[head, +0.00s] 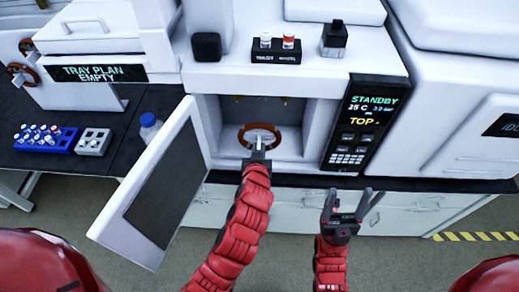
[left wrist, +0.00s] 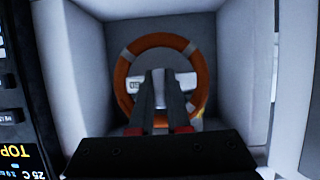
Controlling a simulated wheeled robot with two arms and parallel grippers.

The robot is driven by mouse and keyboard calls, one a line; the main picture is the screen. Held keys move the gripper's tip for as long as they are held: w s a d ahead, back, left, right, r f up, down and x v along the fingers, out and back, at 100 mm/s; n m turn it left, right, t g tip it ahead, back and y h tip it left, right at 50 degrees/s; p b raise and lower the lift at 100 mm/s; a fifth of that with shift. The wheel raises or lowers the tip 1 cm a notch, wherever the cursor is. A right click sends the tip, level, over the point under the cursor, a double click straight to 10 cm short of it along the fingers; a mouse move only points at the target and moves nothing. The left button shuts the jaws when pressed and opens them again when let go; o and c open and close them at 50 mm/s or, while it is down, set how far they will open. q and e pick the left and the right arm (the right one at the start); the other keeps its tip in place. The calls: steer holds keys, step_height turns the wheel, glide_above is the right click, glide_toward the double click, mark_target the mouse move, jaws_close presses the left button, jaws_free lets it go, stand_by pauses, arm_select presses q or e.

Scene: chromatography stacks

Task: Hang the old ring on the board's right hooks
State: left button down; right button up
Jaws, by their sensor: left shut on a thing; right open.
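The ring (head: 261,128), orange-brown with grey sections, is inside the open compartment of the white instrument. The left wrist view shows the ring (left wrist: 203,62) nearly face-on, with a pale bar across its middle. My left gripper (head: 259,146) reaches into the compartment and is shut on the ring, its fingers (left wrist: 160,78) at the pale bar. The exact contact is hard to see. My right gripper (head: 354,200) is open and empty, in front of the bench edge. Two similar brown rings (head: 22,75) show at the far left edge; no free hooks can be made out.
The compartment door (head: 165,185) stands open on the left. A control panel (head: 365,115) reading STANDBY flanks the opening on the right. Small vials stand on top.

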arm_select(q)
steer(key=shift+r, duration=0.2)
steer(key=shift+s+f+b, duration=0.1)
steer(key=shift+s+b, duration=0.45)
steer(key=shift+s, duration=0.15)
steer(key=s+b, duration=0.3)
steer(key=s, duration=0.1)
steer(key=shift+s, duration=0.3)
